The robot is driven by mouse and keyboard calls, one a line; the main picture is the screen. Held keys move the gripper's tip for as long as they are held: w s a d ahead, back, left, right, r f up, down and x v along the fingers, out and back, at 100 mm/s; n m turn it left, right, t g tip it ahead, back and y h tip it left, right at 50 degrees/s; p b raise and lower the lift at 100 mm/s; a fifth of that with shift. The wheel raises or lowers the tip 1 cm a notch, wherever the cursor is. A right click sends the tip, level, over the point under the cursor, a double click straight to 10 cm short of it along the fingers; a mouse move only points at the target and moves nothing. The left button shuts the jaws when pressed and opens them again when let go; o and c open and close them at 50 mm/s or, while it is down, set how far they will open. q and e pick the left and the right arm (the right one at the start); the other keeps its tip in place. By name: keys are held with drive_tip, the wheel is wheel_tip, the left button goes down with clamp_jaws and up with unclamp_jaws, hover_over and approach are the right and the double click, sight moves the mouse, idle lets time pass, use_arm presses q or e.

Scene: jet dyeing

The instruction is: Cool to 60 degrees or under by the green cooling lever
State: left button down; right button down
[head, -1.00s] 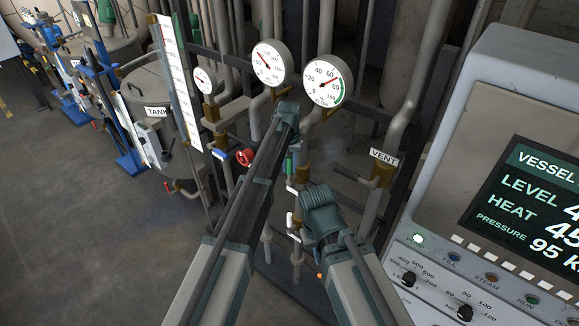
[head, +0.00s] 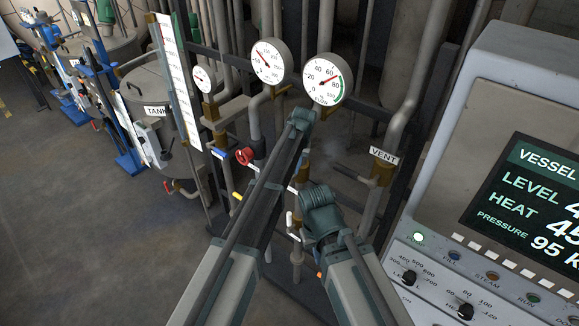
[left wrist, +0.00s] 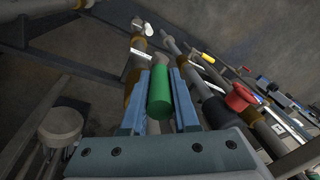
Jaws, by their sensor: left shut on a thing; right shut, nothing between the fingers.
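The green cooling lever (left wrist: 160,92) stands between the two blue fingers of my left gripper (left wrist: 160,84) in the left wrist view, and the gripper is shut on it. In the head view my left arm reaches up to the pipes below the dials and hides the lever and the left fingers. My right gripper (head: 320,206) is beside the lower pipes, folded close, shut and empty; its fingertips are hard to make out. The right dial (head: 327,79) has its needle to the upper right, between 60 and 80. The screen (head: 530,200) at right is cut off; it shows LEVEL, HEAT and PRESSURE 95.
A red handle (head: 244,156) and a yellow one (head: 238,196) are left of my left arm. The middle dial (head: 268,61), a small dial (head: 203,79) and the VENT label (head: 384,155) are around the pipes. The console (head: 440,180) bounds the right side; open floor lies at left.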

use_arm(q)
drive_tip(key=shift+s+d+f+t+y+b, duration=0.25)
drive_tip(key=shift+s+d+t+y+b, duration=0.3)
drive_tip(key=shift+y, duration=0.35)
drive_tip(key=c, duration=0.7)
unclamp_jaws()
drive_tip(key=shift+w, duration=0.1)
drive_tip(key=shift+r, duration=0.15)
